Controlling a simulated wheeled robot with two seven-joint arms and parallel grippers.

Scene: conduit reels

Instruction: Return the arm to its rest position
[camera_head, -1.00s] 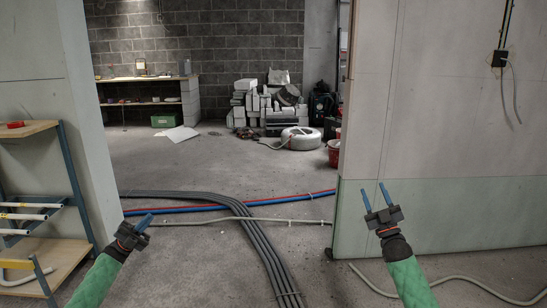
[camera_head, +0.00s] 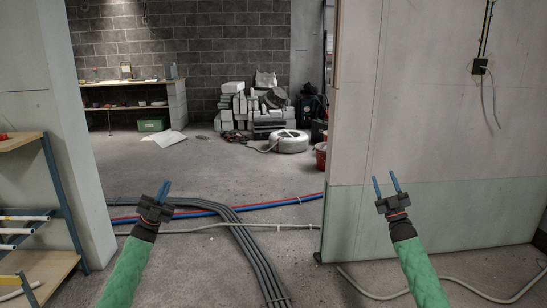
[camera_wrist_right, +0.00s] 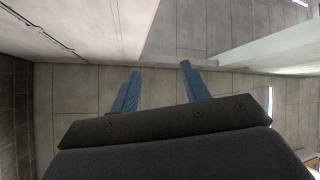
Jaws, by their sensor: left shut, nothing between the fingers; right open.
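My left gripper (camera_head: 164,188) is at the lower left of the head view, on a green-sleeved arm. Its blue fingers are together with nothing between them, pointing up over the grey conduits. My right gripper (camera_head: 385,181) is at the lower right, in front of the pale wall panel. Its blue fingers are apart and empty, pointing up. In the right wrist view, my right gripper (camera_wrist_right: 160,75) also shows its two fingers spread with nothing between them. Neither gripper touches anything that I can see.
Grey conduits (camera_head: 250,250) and red and blue pipes (camera_head: 270,206) run across the floor. A partition wall (camera_head: 440,130) stands at right. A shelf rack (camera_head: 30,140) stands at left. A white coil (camera_head: 290,142) lies by stacked blocks at the back. The floor beyond the opening is mostly clear.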

